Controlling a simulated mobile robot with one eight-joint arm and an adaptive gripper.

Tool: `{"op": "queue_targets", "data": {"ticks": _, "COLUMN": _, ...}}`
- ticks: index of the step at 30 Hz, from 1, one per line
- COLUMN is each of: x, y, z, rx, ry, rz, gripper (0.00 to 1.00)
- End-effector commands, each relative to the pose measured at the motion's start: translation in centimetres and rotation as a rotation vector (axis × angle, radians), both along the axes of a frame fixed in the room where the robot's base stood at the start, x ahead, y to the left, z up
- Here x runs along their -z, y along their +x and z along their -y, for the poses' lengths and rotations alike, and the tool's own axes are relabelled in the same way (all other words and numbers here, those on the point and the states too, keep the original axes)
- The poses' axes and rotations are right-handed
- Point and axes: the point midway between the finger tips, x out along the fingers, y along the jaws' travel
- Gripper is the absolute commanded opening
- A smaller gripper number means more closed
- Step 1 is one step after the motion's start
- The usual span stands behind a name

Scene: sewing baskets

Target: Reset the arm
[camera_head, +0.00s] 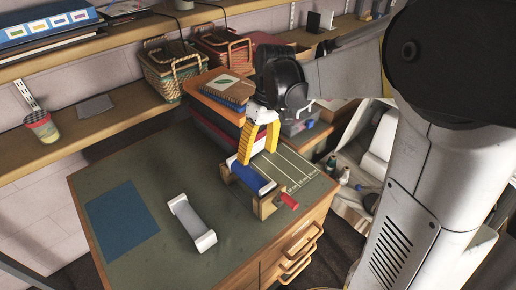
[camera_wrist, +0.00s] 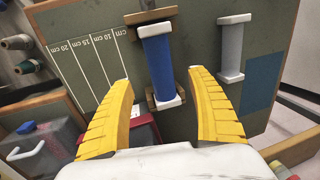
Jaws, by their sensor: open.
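My gripper (camera_head: 257,154) has two yellow ribbed fingers, spread apart and empty. It is above the right part of the green-topped desk (camera_head: 158,173). In the wrist view, the gripper (camera_wrist: 162,80) has a blue roll (camera_wrist: 157,58) between its fingers in the picture, with gaps on both sides. The blue roll (camera_head: 250,180) lies in a wooden holder (camera_head: 266,208) with a red knob (camera_head: 289,201). In the head view the fingers partly cover the roll's far end. Whether a finger touches it cannot be told.
An empty white spool (camera_head: 191,222) lies on the desk beside a blue square (camera_head: 122,221). Woven baskets (camera_head: 171,76) sit on the shelf behind. A grey container (camera_wrist: 38,150) is at lower left in the wrist view.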

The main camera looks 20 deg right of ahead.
Motion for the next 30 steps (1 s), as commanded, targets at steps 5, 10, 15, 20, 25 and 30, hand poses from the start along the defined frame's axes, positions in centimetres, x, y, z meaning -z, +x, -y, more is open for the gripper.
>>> {"op": "queue_targets", "data": {"ticks": 5, "x": -1.4, "y": 0.1, "z": 0.3, "rx": 0.001, "ry": 0.000, "rz": 0.000, "gripper": 0.68}}
{"op": "queue_targets", "data": {"ticks": 10, "x": -1.5, "y": 0.1, "z": 0.3, "rx": 0.001, "ry": 0.000, "rz": 0.000, "gripper": 0.68}}
{"op": "queue_targets", "data": {"ticks": 15, "x": -1.4, "y": 0.1, "z": 0.3, "rx": 0.001, "ry": 0.000, "rz": 0.000, "gripper": 0.68}}
{"op": "queue_targets", "data": {"ticks": 20, "x": -1.8, "y": -0.4, "z": 0.1, "rx": 0.011, "ry": -0.009, "rz": 0.016, "gripper": 0.68}}
{"op": "queue_targets", "data": {"ticks": 25, "x": -3.6, "y": -3.0, "z": -0.7, "rx": 0.082, "ry": -0.054, "rz": 0.122, "gripper": 0.68}}
{"op": "queue_targets", "data": {"ticks": 30, "x": -5.1, "y": -6.7, "z": -1.4, "rx": 0.188, "ry": -0.100, "rz": 0.297, "gripper": 0.68}}
